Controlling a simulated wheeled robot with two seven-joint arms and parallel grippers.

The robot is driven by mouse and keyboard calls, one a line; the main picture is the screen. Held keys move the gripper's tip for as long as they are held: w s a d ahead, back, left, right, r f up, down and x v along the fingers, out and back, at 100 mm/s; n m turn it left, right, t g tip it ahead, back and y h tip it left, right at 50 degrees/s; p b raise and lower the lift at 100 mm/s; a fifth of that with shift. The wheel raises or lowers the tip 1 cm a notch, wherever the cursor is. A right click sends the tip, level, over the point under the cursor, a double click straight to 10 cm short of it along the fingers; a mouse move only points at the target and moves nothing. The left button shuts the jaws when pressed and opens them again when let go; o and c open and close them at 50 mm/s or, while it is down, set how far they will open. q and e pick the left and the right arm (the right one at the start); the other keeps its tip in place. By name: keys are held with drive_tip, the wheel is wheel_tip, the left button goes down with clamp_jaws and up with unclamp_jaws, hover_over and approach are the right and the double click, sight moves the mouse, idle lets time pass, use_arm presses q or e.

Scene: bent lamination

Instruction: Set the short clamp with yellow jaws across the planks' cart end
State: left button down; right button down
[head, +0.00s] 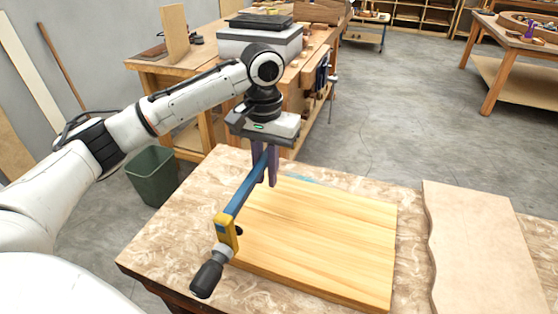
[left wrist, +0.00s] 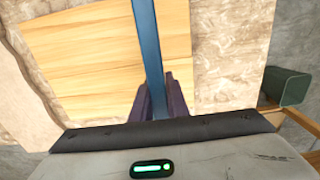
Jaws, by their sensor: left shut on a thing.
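The clamp has a blue bar (head: 245,192), a yellow jaw (head: 226,232) and a black handle (head: 207,278) at its near end. Its far jaw is hidden behind my gripper. My left gripper (head: 265,168), pointing down, is shut on the blue bar, which also shows between the dark fingers in the left wrist view (left wrist: 152,60). The light wooden planks (head: 325,235) lie flat on the table. The bar runs along their left end, with the yellow jaw by the near left corner. I cannot tell whether the jaws touch the wood. My right gripper is out of view.
The planks lie on a mottled table top (head: 165,235). A pale board (head: 478,245) with a wavy edge lies to their right. A green bin (head: 152,176) stands on the floor at the left. A workbench (head: 190,82) with a grey box stands behind.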

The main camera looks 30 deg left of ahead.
use_arm(q)
drive_tip(key=shift+s+f, duration=0.15)
drive_tip(key=shift+f, duration=0.8)
drive_tip(key=shift+s+f, duration=0.15)
drive_tip(key=shift+f, duration=0.75)
drive_tip(key=shift+r, duration=0.15)
drive_tip(key=shift+f, duration=2.55)
